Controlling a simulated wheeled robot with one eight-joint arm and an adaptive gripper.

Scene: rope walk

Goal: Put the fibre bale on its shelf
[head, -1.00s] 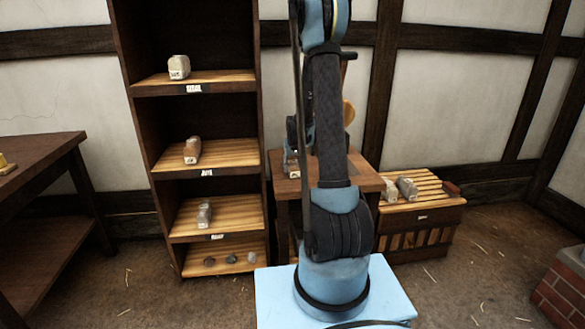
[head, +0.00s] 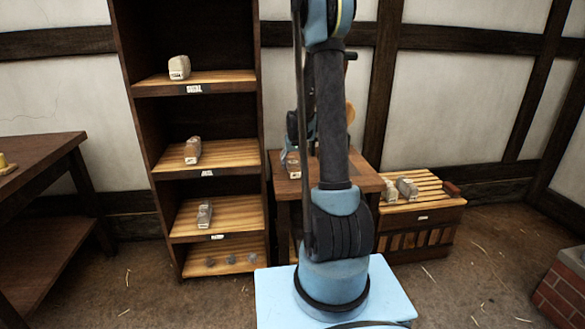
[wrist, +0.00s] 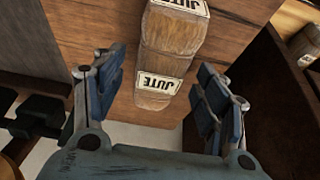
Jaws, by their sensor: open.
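The fibre bale (wrist: 166,55) is a brown block with white bands printed JUTE. In the head view it is the small brown block (head: 293,166) at the left side of a small wooden table (head: 368,182). My gripper (wrist: 160,88) is open, with one blue-padded finger on each side of the bale's near end in the wrist view and visible gaps to both. In the head view my arm hides most of my gripper. The shelf rack (head: 262,110) stands left of the table; its boards carry small white labels too small to read.
The rack's upper boards each hold one pale or brown bale, such as the top one (head: 179,67); small grey lumps (head: 231,259) lie on the lowest. A slatted crate (head: 425,217) with grey bales (head: 407,187) stands right of the table. A dark table (head: 40,150) is at far left.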

